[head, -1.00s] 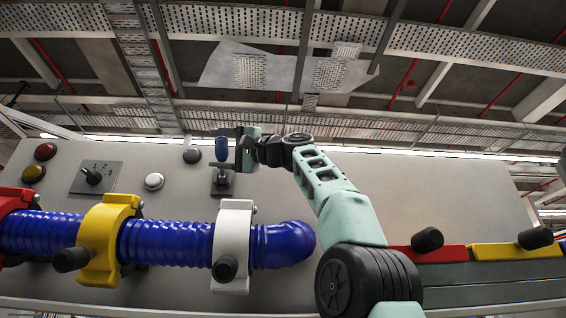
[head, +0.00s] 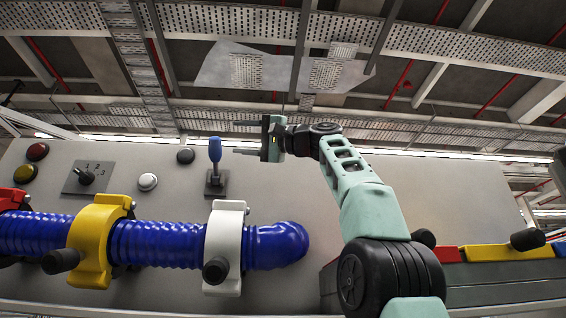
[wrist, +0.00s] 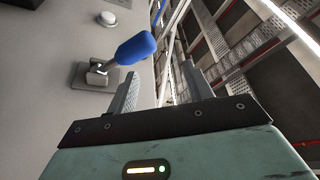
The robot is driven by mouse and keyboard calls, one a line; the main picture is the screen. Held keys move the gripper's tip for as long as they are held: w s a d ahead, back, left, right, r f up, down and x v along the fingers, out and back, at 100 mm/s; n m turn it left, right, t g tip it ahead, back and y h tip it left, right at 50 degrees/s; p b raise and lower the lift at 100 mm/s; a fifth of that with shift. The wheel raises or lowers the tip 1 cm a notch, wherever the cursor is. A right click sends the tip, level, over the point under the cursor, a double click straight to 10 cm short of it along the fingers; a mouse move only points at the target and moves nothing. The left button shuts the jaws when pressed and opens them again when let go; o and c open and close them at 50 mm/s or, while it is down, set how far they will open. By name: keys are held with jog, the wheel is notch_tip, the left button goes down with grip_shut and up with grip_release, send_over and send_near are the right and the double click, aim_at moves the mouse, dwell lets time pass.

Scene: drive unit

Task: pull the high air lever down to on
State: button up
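The air lever has a blue handle (head: 215,150) on a dark base plate (head: 216,183), mounted on the grey panel. In the head view its handle points up. My gripper (head: 245,138) is to the right of the handle, about level with it, with its two fingers spread and pointing left. Nothing is between the fingers, and a gap separates them from the handle. In the wrist view the blue handle (wrist: 136,47) is beyond the left finger, and the open fingers of my gripper (wrist: 162,85) frame empty space. The lever's base (wrist: 92,78) shows at upper left.
A thick blue hose (head: 160,243) runs below the lever, held by a yellow clamp (head: 97,240) and a white clamp (head: 225,240). A rotary switch (head: 87,178), a white button (head: 148,181) and a black button (head: 186,156) are left of the lever. The panel's right part is largely bare.

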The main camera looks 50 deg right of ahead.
jog(key=s+d+r+p, duration=0.1)
jog(key=s+d, duration=0.2)
jog(key=s, duration=0.4)
jog(key=shift+s+d+r, duration=0.15)
jog(key=shift+s+r, duration=0.1)
jog(key=shift+r, duration=0.1)
dwell(0.4)
jog(key=shift+s+d, duration=0.15)
dwell(0.8)
jog(key=shift+r, duration=0.15)
